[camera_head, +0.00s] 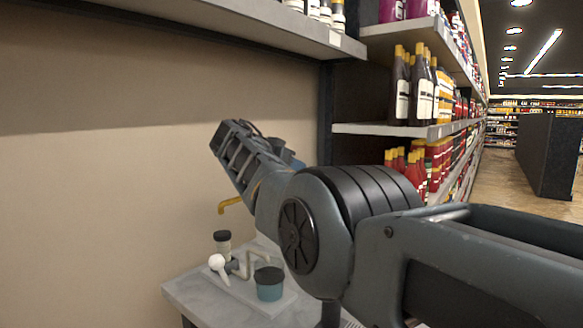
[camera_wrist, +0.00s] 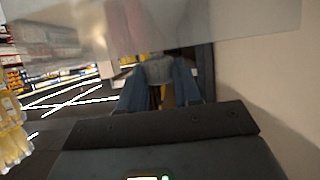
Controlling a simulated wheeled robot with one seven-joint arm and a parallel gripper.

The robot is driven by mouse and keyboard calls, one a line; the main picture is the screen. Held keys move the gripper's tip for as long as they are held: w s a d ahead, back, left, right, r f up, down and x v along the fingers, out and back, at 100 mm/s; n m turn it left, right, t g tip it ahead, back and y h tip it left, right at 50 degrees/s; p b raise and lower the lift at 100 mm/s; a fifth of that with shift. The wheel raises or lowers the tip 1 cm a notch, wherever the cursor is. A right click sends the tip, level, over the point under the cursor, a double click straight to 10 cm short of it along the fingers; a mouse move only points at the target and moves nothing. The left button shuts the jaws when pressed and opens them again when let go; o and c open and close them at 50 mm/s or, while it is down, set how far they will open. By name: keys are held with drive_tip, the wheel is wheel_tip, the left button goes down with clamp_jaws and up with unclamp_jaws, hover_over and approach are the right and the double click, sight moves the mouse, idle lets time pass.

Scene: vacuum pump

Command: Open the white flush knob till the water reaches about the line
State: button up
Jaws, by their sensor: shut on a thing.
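A white knob (camera_head: 217,264) shows in the head view on the small grey table, at the left of the pump parts. It is clear of my arm. My gripper (camera_wrist: 160,76) shows in the wrist view as two blue fingers, shut around a grey piece (camera_wrist: 158,70) that is too blurred to name. A clear, pale panel (camera_wrist: 150,28) crosses the top of that view. No water or line can be made out.
On the grey table (camera_head: 184,294) stand a dark-lidded jar (camera_head: 222,241) and a teal pot (camera_head: 269,288). A yellow bent pipe (camera_head: 230,204) is above them. A plain wall is behind. Shelves of bottles (camera_head: 423,90) stand at the right, with an aisle beyond.

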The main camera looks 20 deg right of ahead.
drive_tip(key=shift+f, duration=0.1)
drive_tip(key=o, duration=1)
drive_tip(key=shift+o, duration=0.2)
drive_tip(key=v, duration=0.7)
drive_tip(key=shift+s+a, duration=0.2)
drive_tip(key=shift+a, duration=0.1)
